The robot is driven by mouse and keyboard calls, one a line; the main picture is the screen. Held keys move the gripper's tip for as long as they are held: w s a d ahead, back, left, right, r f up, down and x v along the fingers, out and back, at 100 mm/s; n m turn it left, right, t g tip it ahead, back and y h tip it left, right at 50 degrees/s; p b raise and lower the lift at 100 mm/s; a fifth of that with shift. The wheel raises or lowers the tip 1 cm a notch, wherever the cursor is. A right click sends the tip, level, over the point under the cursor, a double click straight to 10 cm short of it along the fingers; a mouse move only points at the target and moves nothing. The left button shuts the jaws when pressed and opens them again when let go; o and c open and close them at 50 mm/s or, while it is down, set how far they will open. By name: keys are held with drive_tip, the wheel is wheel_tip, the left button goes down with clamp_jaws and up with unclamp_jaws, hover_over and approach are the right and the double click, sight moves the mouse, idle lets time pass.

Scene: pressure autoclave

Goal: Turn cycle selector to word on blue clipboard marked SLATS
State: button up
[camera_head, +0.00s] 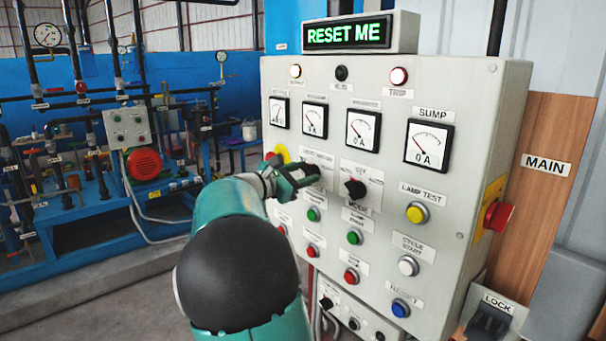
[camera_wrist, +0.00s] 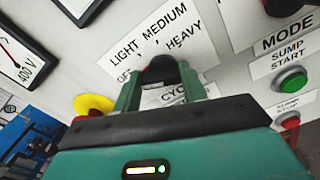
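In the wrist view the cycle selector (camera_wrist: 160,72) is a dark knob below a white label plate (camera_wrist: 140,35) reading LIGHT, MEDIUM and HEAVY, with a partly covered word at the left. My gripper (camera_wrist: 162,85) has its two green fingers apart, one on each side of the knob; firm contact cannot be told. In the head view my gripper (camera_head: 298,176) is at the panel and hides the knob. Where the knob points is not clear. No blue clipboard or SLATS mark is seen.
The grey control panel (camera_head: 470,150) carries a MODE knob (camera_head: 355,188) just right of my gripper. A yellow-based control (camera_head: 282,153) is close on the left. Green button (camera_head: 313,214) and red button (camera_head: 312,250) sit below. A red switch (camera_head: 497,215) juts from the right side.

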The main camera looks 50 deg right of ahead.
drive_tip(key=shift+m, duration=0.4)
drive_tip(key=m, duration=0.3)
drive_tip(key=shift+s+m, duration=0.1)
drive_tip(key=shift+m, duration=0.2)
drive_tip(key=m, duration=0.4)
drive_tip(key=shift+s, duration=0.1)
drive_tip(key=shift+m, duration=0.3)
drive_tip(key=o, duration=1)
drive_tip(key=shift+a, duration=0.15)
drive_tip(key=v, duration=1.3)
drive_tip(key=shift+a, duration=0.35)
